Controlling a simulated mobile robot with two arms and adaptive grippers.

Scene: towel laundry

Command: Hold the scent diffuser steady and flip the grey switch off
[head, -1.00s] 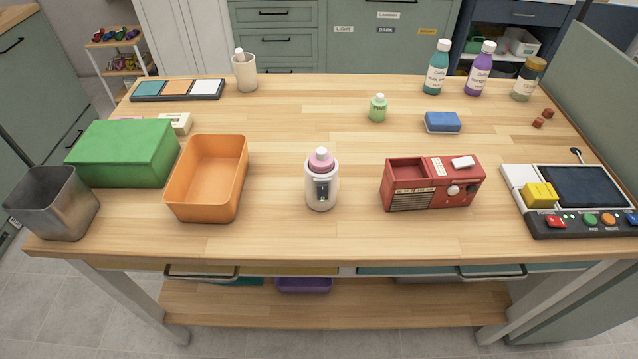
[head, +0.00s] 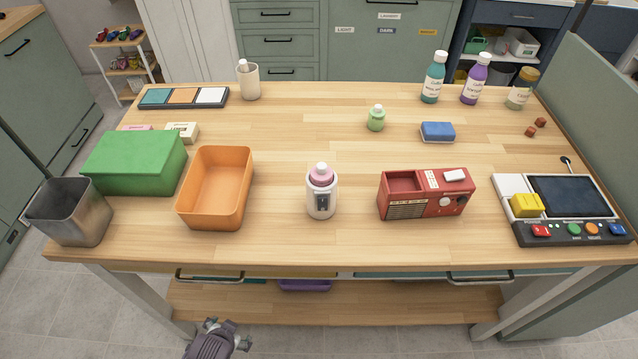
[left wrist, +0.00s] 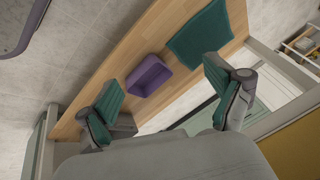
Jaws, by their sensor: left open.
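The scent diffuser (head: 321,199) is a white rounded body with a pink cap, standing upright near the front middle of the table. A dark panel with a small switch (head: 321,203) is on its front; the switch's position is too small to tell. My left gripper (head: 227,325) is low in front of the table, below the tabletop edge and left of the diffuser. The left wrist view shows its two green-padded fingers (left wrist: 170,92) spread wide with nothing between them. My right gripper is not in view.
An orange bin (head: 216,190) stands left of the diffuser and a red radio-like box (head: 408,210) right of it. The tabletop's front edge (head: 330,257) and drawer handles (head: 209,278) lie above my left gripper. The lower shelf holds a purple tray (left wrist: 149,76).

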